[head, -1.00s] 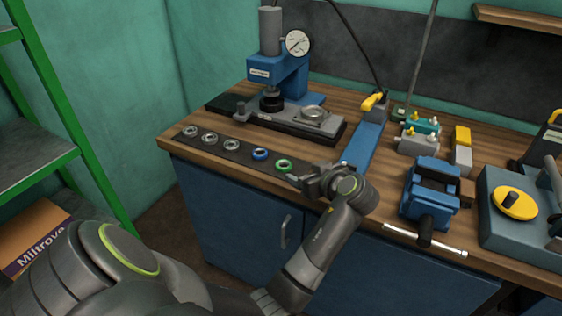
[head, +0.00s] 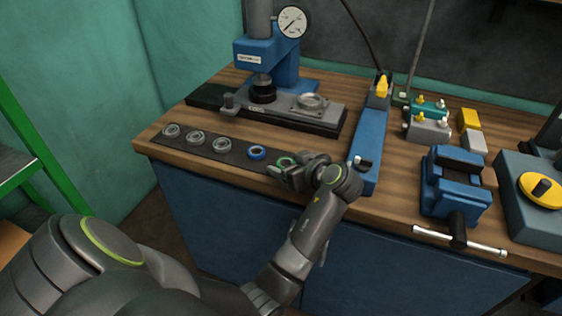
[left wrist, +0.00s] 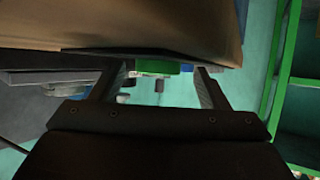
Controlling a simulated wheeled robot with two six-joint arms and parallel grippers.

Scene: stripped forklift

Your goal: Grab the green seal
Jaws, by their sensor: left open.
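The green seal (head: 284,160) is a small ring at the right end of the dark strip (head: 231,150) on the workbench. My left gripper (head: 281,170) is open right at it, with the fingers covering part of the ring in the head view. In the left wrist view, the green seal (left wrist: 151,68) shows between the two open fingers of my left gripper (left wrist: 163,72), close to the bench surface. I cannot tell whether a finger touches it. My right gripper is not in view.
A blue seal (head: 257,152) lies left of the green one, with several metal rings (head: 196,138) farther left. A press with a dial gauge (head: 292,22) stands behind. A long blue tool (head: 368,140), a blue vise (head: 454,186) and its bar handle stand to the right.

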